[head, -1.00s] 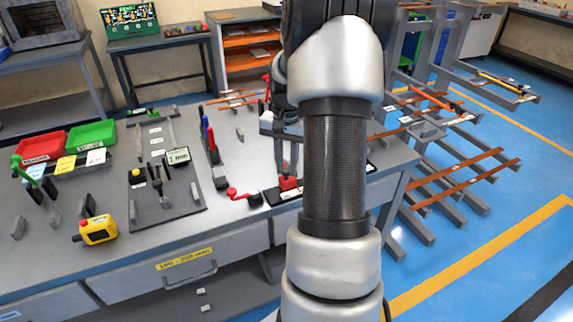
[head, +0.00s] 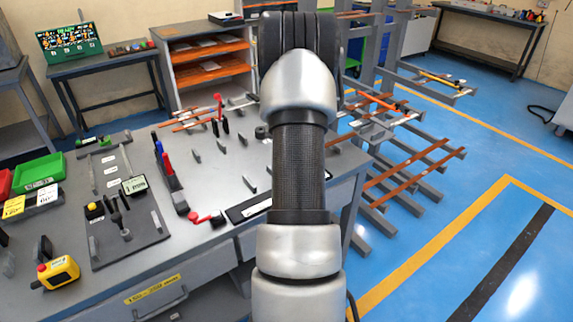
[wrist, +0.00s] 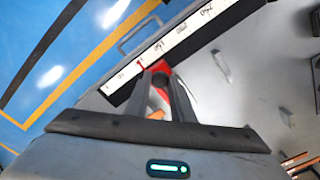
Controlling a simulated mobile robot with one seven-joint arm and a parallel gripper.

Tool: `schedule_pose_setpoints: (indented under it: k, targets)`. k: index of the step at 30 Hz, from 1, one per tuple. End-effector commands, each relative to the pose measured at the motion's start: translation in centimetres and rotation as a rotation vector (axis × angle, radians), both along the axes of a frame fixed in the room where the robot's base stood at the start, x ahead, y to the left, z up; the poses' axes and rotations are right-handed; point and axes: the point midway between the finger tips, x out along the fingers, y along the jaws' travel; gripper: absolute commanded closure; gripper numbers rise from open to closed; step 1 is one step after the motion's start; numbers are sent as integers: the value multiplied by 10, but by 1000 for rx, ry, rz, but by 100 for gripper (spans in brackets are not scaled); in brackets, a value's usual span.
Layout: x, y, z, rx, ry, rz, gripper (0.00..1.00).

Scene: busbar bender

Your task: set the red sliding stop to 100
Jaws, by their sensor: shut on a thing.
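The red sliding stop (wrist: 159,67) shows between the fingertips in the wrist view, beside a white scale strip. My gripper (wrist: 161,80) is shut on it, and the fingers partly cover it. My arm hides the gripper, the stop and the rest of the scale there.
A red crank (head: 207,218) lies just left of the scale. Upright red and blue handles (head: 165,165) and a dark plate (head: 125,230) with tools stand further left. Racks with copper bars (head: 415,165) stand right of the bench. Blue floor lies open at the right.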

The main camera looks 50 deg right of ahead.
Motion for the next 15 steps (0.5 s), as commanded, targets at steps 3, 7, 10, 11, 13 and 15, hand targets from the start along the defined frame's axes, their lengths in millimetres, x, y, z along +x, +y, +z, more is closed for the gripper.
schedule_pose_setpoints:
  k: [3, 7, 10, 11, 13, 15]
  targets:
    - [1, 1, 1, 0, 0, 2, 67]
    - [1, 1, 0, 0, 0, 2, 60]
    - [1, 1, 0, 1, 1, 2, 60]
    - [1, 1, 0, 1, 1, 2, 60]
    - [1, 1, 1, 1, 1, 2, 60]
    - [1, 1, 4, 0, -1, 1, 60]
